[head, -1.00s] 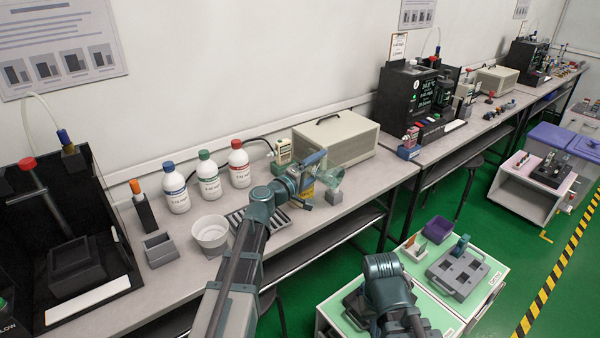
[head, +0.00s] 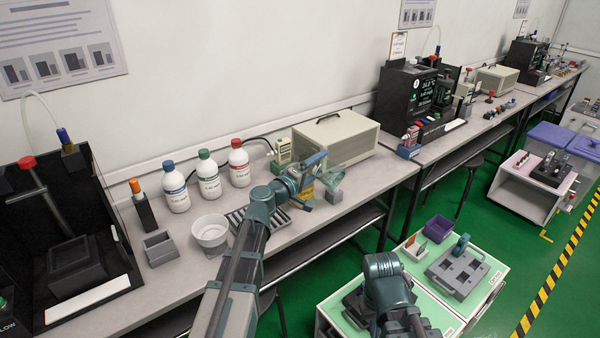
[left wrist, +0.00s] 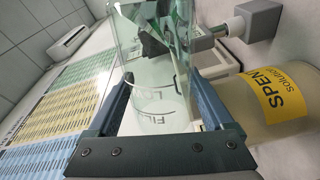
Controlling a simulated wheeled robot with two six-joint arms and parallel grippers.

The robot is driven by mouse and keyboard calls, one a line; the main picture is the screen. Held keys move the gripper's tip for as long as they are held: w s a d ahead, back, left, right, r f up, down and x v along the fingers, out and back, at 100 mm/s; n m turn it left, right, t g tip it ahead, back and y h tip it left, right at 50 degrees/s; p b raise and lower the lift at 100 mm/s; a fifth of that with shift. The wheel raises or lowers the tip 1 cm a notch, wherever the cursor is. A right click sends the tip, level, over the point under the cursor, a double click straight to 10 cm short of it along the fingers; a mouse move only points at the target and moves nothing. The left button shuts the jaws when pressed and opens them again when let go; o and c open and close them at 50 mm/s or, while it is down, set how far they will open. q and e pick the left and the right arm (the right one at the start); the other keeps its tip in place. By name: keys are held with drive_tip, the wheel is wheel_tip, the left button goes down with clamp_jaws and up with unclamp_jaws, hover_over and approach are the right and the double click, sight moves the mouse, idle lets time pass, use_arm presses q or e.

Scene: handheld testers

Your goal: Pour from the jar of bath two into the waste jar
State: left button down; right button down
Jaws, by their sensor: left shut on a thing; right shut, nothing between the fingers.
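My left gripper (head: 308,181) is shut on a clear glass jar (head: 331,179), tilted in the head view above the rear workbench. In the left wrist view the jar (left wrist: 155,102) sits between the two fingers of my left gripper (left wrist: 165,88), with partly readable lettering on its wall. A waste jar with a yellow "SPENT" label (left wrist: 284,96) stands beside the right finger in that view. In the head view my left gripper mostly hides it. I cannot tell if liquid is in the held jar. My right arm is low in the head view; its gripper does not show.
Bottles with blue (head: 174,188), green (head: 208,177) and red (head: 239,164) caps stand left of my left arm. A white bowl (head: 211,232) and a grey ribbed tray (head: 272,220) are nearby. A beige case (head: 337,138) stands behind; a small grey block (head: 334,196) is close by.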

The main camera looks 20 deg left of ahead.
use_arm(q)
drive_tip(key=shift+s+d+f+m, duration=0.1)
drive_tip(key=shift+d+f+m, duration=0.15)
drive_tip(key=shift+m, duration=0.75)
drive_tip(key=shift+a+r+m+p, duration=0.15)
drive_tip(key=shift+r+m+p, duration=0.35)
drive_tip(key=shift+m, duration=0.5)
drive_tip(key=r+m, duration=0.1)
drive_tip(key=m, duration=0.1)
drive_tip(key=m+p, duration=0.1)
drive_tip(key=m, duration=0.1)
drive_tip(key=shift+a+r, duration=0.15)
drive_tip(key=shift+r, duration=0.2)
drive_tip(key=m+p, duration=0.1)
drive_tip(key=m, duration=0.1)
drive_tip(key=r+m+p, duration=0.1)
drive_tip(key=shift+w+a+r+m, duration=0.15)
drive_tip(key=shift+w+r+m, duration=0.05)
drive_tip(key=shift+m, duration=0.2)
drive_tip(key=shift+r+m, duration=0.2)
drive_tip(key=shift+m, duration=0.7)
drive_tip(key=shift+a+r, duration=0.1)
wheel_tip(320, 180, up, 5)
drive_tip(key=p, duration=0.5)
